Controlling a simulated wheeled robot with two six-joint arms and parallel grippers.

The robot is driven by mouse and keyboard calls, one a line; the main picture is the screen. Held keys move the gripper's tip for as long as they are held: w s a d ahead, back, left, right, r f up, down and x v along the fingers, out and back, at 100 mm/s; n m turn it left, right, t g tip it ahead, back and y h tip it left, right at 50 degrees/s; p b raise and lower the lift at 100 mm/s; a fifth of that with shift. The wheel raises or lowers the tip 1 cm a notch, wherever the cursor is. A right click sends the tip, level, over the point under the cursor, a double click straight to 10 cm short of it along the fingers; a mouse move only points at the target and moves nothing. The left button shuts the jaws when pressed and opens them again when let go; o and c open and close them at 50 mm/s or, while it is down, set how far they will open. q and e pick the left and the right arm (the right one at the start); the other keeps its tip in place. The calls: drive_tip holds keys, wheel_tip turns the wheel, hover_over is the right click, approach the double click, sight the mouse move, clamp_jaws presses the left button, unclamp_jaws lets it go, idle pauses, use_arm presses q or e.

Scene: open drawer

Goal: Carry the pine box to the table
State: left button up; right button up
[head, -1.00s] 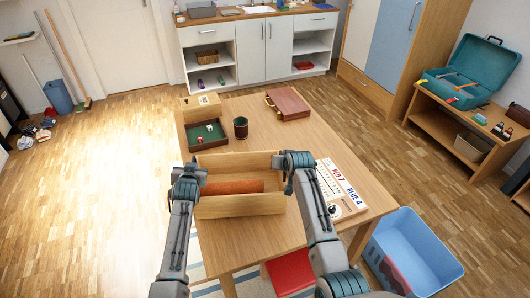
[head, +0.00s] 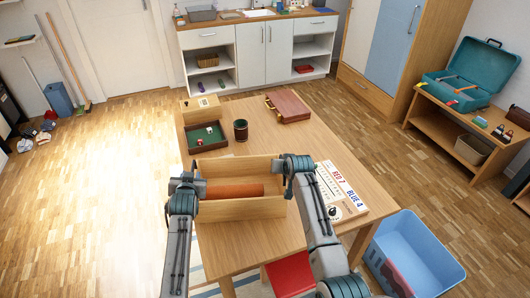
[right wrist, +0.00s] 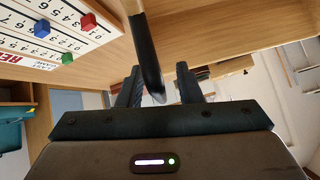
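The pine box (head: 240,209) is an open wooden box that appears to rest on the near part of the table (head: 270,236), with a reddish-brown roll (head: 232,191) inside. My left gripper (head: 192,184) is at the box's left end, and its fingers are too small to tell open or shut. My right gripper (head: 287,170) is at the right end.
A scoreboard (head: 341,190) lies right of the box. A green tray (head: 206,139), a dark cup (head: 241,130) and a brown case (head: 288,106) stand farther back. A blue bin (head: 418,250) and a red stool (head: 292,274) are low at the front right.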

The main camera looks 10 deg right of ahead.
drive_tip(key=shift+s+r, duration=0.1)
use_arm(q)
drive_tip(key=v, duration=0.7)
drive_tip(key=shift+s, duration=0.25)
use_arm(e)
drive_tip(key=v, duration=1.1)
drive_tip(key=shift+s+r, duration=0.2)
drive_tip(key=shift+s, duration=0.1)
use_arm(q)
drive_tip(key=shift+r, duration=0.15)
